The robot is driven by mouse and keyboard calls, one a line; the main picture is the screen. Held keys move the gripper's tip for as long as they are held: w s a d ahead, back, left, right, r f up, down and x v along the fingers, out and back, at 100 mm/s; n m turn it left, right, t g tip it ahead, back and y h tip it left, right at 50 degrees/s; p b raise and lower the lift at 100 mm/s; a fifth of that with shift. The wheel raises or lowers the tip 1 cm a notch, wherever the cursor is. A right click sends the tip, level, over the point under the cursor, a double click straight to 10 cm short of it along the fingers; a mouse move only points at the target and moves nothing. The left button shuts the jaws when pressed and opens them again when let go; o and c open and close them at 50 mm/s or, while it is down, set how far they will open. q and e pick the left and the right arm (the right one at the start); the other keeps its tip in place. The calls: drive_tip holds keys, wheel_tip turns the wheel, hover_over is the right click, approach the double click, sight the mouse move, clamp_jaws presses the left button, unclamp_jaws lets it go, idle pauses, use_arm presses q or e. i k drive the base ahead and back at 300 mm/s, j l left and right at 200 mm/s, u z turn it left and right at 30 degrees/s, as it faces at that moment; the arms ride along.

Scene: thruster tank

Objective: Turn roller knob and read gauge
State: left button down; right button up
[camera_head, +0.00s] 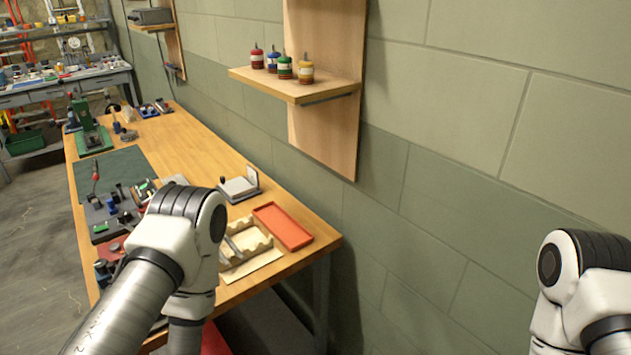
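I cannot make out a roller knob or a gauge for certain. Small dark devices with knob-like tops stand along the left side of the wooden workbench (195,140); one dark block (110,217) has a green patch and upright posts. My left arm's elbow covers part of the bench's near end and some devices there. Neither of my grippers is in view; only arm links show, the left at lower left and the right at the lower right edge.
A red tray (283,226), a cream notched holder (252,252) and a grey-white device (240,186) sit near the bench's near end. A wall shelf (300,91) with several small coloured bottles juts out above. A green press (88,128) stands farther back.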

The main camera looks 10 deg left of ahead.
sight(100, 266)
drive_tip(key=u, duration=1.45)
drive_tip(key=l+z, duration=0.1)
drive_tip(key=l, duration=0.35)
drive_tip(key=i+l+z, duration=0.15)
drive_tip(key=l, duration=0.25)
